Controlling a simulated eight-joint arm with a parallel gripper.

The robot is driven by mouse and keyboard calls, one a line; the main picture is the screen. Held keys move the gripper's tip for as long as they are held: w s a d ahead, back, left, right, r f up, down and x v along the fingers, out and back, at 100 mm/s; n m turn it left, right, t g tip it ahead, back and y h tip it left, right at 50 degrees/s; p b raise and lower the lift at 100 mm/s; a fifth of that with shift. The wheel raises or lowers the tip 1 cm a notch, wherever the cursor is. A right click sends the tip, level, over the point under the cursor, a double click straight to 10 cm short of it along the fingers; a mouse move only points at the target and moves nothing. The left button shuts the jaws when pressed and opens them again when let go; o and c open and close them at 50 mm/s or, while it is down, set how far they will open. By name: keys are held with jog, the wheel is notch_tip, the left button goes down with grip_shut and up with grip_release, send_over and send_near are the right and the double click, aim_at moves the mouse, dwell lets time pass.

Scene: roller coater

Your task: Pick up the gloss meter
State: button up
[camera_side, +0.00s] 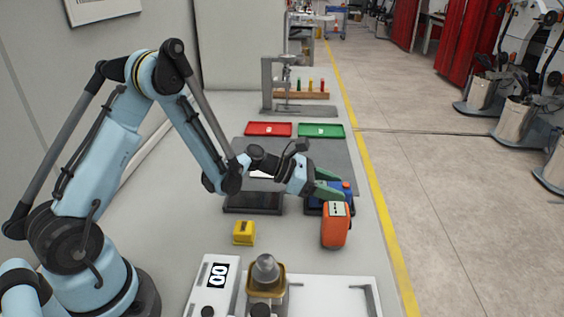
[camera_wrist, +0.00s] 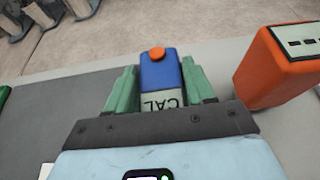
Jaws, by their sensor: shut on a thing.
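A blue block-shaped device (camera_wrist: 159,76) with an orange button, which I take for the gloss meter, stands between the green fingers of my gripper (camera_wrist: 157,70) in the wrist view. A grey face marked CAL (camera_wrist: 163,99) shows at its near end. In the side view my gripper (camera_side: 333,185) is shut on the blue device (camera_side: 346,192), at a dark tray (camera_side: 314,210). The fingers and an orange device hide part of it. I cannot tell whether it is clear of the tray.
An orange device (camera_side: 335,229) stands close in front of the gripper; in the wrist view it is at the right (camera_wrist: 280,66). A second dark tray (camera_side: 252,209) and a yellow block (camera_side: 244,233) are to the left. Red (camera_side: 268,129) and green (camera_side: 321,131) trays lie behind.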

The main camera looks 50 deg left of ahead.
jog(key=shift+r, duration=0.1)
jog(key=shift+c, duration=0.4)
notch_tip(320, 180, up, 9)
jog(key=shift+r, duration=0.1)
jog(key=s+a+r+n+t+y, duration=0.2)
jog(key=s+r+n+y, duration=0.1)
jog(key=s+r, duration=0.4)
jog(key=s+a+r+n+t+y, duration=0.1)
jog(key=s+a+r+n+y, duration=0.2)
jog(key=r, duration=0.7)
jog(key=m+g+h, duration=0.3)
jog(key=m+h, duration=0.3)
send_over(331, 186)
jog(key=shift+f, duration=8.2)
